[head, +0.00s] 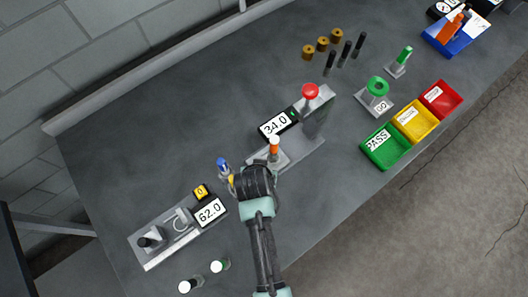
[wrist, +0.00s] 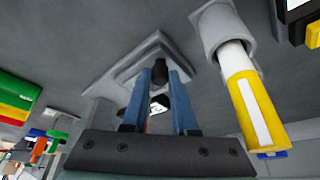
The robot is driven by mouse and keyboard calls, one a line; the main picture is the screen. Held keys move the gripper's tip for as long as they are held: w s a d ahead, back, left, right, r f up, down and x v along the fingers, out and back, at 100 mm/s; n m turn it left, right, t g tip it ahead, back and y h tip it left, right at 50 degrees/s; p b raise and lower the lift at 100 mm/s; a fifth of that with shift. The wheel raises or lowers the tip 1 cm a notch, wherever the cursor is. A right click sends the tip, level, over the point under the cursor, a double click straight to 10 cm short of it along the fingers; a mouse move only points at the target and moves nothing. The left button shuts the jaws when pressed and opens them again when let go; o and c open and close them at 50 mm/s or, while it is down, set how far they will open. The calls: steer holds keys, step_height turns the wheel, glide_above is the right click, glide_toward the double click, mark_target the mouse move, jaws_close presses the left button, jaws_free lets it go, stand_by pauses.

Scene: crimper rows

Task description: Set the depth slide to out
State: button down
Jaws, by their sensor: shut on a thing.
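My gripper (wrist: 160,74) has its two blue fingers closed around a small black knob (wrist: 159,70) on a grey stepped block (wrist: 125,62), in the wrist view. The knob looks like the handle of the depth slide; its position along its travel cannot be read. In the head view my gripper (head: 256,167) is at the near end of the grey press (head: 316,115) with the red button and hides the knob. The press base (head: 300,150) shows to its right. A display (head: 274,126) beside the press reads 34.0.
A yellow and blue tool (head: 229,177) stands close left of my gripper; its yellow body (wrist: 256,110) is in a grey holder. An orange and white piece (head: 274,148) stands just beyond. Another fixture (head: 150,240) with a 62.0 display (head: 209,212) is lower left. Coloured trays (head: 385,148) are right.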

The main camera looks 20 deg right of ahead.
steer(key=shift+a+f, duration=0.1)
steer(key=shift+a, duration=0.2)
steer(key=c, duration=0.7)
jaws_free()
steer(key=shift+d, duration=0.1)
steer(key=b+v, duration=0.1)
steer(key=v, duration=1.2)
